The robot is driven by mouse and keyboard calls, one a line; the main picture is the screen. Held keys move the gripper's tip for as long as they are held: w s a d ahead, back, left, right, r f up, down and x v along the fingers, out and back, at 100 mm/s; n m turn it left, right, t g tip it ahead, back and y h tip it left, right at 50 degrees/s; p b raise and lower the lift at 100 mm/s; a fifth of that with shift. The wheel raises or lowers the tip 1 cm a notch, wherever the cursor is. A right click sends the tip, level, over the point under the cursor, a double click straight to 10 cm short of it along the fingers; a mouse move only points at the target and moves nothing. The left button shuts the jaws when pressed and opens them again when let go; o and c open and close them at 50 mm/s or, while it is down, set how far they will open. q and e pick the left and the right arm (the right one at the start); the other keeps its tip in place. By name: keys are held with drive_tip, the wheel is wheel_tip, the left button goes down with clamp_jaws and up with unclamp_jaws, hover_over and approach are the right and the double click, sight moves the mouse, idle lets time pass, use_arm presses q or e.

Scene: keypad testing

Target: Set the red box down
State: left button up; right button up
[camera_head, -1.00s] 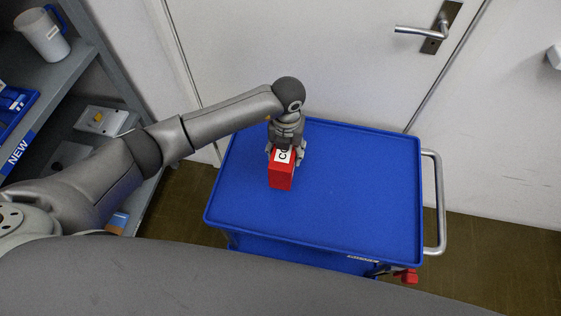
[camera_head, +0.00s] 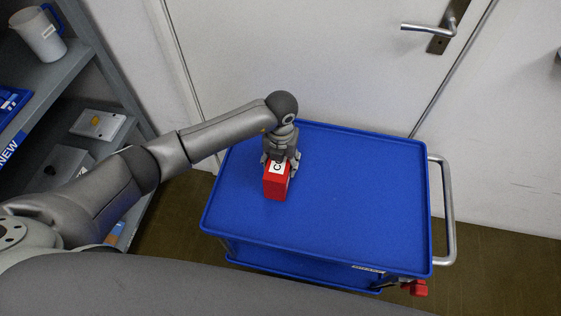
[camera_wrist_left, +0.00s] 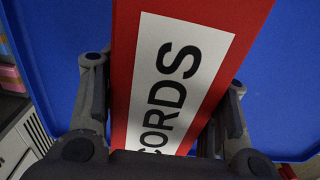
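The red box (camera_head: 276,186) has a white label with black lettering. In the head view it is upright, over the left part of the blue cart top (camera_head: 360,200). My left gripper (camera_head: 280,160) comes down on it from above, one finger on each side, and appears shut on it. In the left wrist view the red box (camera_wrist_left: 122,50) fills the middle between the fingers (camera_wrist_left: 165,90), its label reading "CORDS" in part. Whether its underside touches the cart top is hard to tell. My right gripper is not in view.
The cart top is bare to the right of the box and has a raised rim. A metal handle (camera_head: 449,215) is on its right side. A door (camera_head: 300,60) stands behind.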

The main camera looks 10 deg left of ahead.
use_arm(q)
drive_tip(key=o, duration=0.4)
drive_tip(key=shift+r, duration=0.1)
wheel_tip(320, 180, up, 12)
drive_tip(key=shift+r, duration=0.1)
idle(0.4)
